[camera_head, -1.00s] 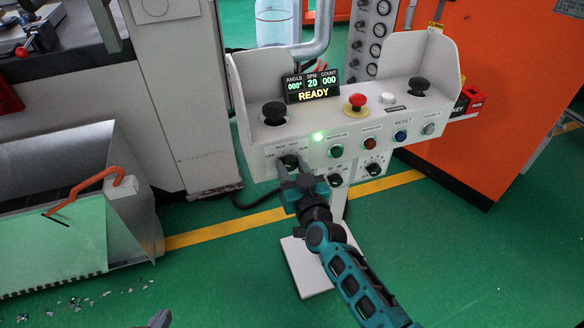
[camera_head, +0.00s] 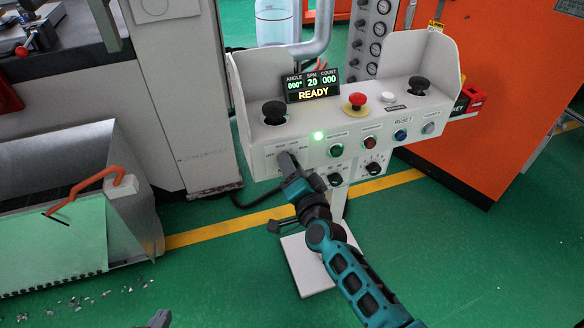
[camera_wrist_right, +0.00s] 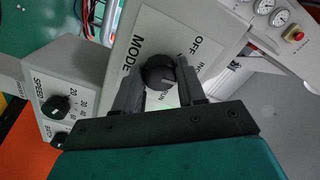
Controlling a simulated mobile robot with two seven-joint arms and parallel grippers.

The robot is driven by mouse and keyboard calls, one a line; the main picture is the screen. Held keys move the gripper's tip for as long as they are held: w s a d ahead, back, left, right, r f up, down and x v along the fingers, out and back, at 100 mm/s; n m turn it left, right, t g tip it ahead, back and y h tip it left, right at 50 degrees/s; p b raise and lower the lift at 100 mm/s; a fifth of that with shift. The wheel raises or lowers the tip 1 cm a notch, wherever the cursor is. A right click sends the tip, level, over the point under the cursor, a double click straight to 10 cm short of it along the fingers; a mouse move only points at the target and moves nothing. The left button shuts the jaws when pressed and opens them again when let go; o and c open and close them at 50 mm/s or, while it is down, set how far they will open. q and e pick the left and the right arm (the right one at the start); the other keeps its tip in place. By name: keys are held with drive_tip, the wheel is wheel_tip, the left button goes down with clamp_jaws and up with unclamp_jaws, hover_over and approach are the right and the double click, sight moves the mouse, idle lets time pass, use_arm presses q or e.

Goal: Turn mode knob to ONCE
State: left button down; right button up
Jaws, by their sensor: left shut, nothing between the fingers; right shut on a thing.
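The black mode knob (camera_wrist_right: 158,72) is on a pale plate lettered MODE in the right wrist view, with OFF, INCH and RUN legible around it. My right gripper (camera_wrist_right: 160,88) is shut on this knob, one finger on each side. In the head view my right gripper (camera_head: 287,162) is at the lower left of the control box's front and covers the knob. The knob's pointer and the ONCE mark cannot be made out. Only the tip of my left gripper (camera_head: 160,319) shows at the bottom edge, shut and empty, far from the box.
The control box (camera_head: 262,158) carries a display (camera_head: 313,86) reading READY, a red mushroom button (camera_head: 356,101), coloured buttons and two more black knobs. In the right wrist view a SPEED knob (camera_wrist_right: 56,105) is left of the gripper. Green floor is open in front.

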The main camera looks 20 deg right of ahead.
use_arm(q)
drive_tip(key=shift+w+d+b, duration=0.1)
drive_tip(key=shift+d+b, duration=0.15)
drive_tip(key=shift+b, duration=0.1)
use_arm(e)
drive_tip(key=shift+m, duration=2.4)
drive_tip(key=o, duration=1.1)
drive_tip(key=shift+c, duration=0.2)
use_arm(q)
drive_tip(key=shift+s+a+r+p, duration=0.1)
drive_tip(key=shift+s+a+p, duration=0.1)
drive_tip(key=shift+a+p, duration=0.3)
use_arm(e)
drive_tip(key=s, duration=1.3)
drive_tip(key=shift+d, duration=0.25)
